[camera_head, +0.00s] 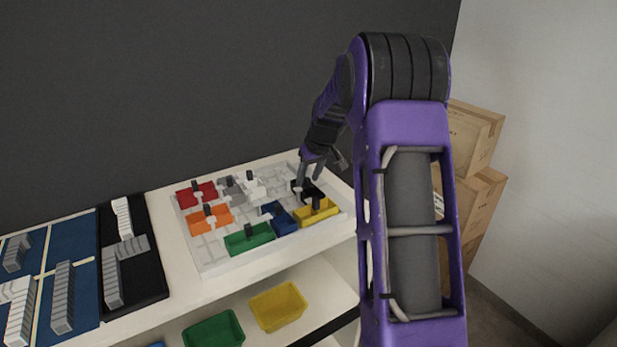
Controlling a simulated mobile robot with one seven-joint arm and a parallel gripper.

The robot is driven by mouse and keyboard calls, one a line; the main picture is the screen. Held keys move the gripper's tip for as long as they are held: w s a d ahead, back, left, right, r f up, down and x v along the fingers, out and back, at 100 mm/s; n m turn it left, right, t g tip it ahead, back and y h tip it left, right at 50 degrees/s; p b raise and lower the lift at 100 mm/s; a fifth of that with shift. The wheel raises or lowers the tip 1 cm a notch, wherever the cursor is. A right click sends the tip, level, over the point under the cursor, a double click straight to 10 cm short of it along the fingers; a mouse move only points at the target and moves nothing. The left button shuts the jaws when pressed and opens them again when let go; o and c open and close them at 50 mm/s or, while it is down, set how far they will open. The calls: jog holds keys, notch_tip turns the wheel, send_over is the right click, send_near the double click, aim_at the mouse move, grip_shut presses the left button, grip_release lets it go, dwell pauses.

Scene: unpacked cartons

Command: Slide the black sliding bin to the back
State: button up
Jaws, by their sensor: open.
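The black sliding bin (313,193) sits at the right side of a pale grid board (215,250), just behind the yellow bin. My gripper (310,180) points down at the black bin from above, and its fingers are open. The fingers overlap the bin's back part in this view, and I cannot tell whether they touch it. Part of the bin is hidden behind the fingers.
On the board are yellow (318,213), blue (279,218), green (250,238), orange (205,220), red (197,193), grey (230,189) and white (256,190) bins. A black tray (150,275) lies left. Cartons (470,135) stand right. A dark wall is behind.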

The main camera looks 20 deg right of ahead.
grip_shut()
dwell(0.3)
dwell(1.2)
